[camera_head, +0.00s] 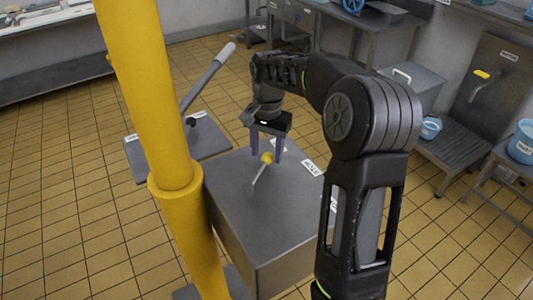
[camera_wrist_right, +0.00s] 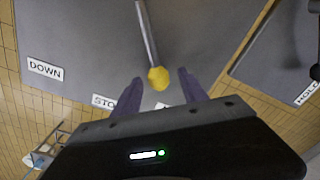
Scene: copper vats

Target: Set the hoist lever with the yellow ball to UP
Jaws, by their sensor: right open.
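The hoist lever is a thin grey rod with a yellow ball (camera_head: 267,158) at its end, on top of a grey metal box (camera_head: 235,226). In the right wrist view the ball (camera_wrist_right: 158,78) sits between the tips of my right gripper (camera_wrist_right: 160,76), one dark purple finger on each side. The gripper is open, and I see no clear contact. In the head view my right gripper (camera_head: 267,152) points down over the ball. The wrist view shows a DOWN label (camera_wrist_right: 45,68) and a partly hidden "STO" label (camera_wrist_right: 104,102). A third label is mostly hidden by the gripper.
A thick yellow post (camera_head: 150,90) stands in front of the box at left. Behind it, a larger grey lever (camera_head: 208,78) rises from a grey plate. A sloped panel (camera_head: 486,88) with a yellow handle and a blue bucket (camera_head: 522,143) are at right. Tiled floor is clear at left.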

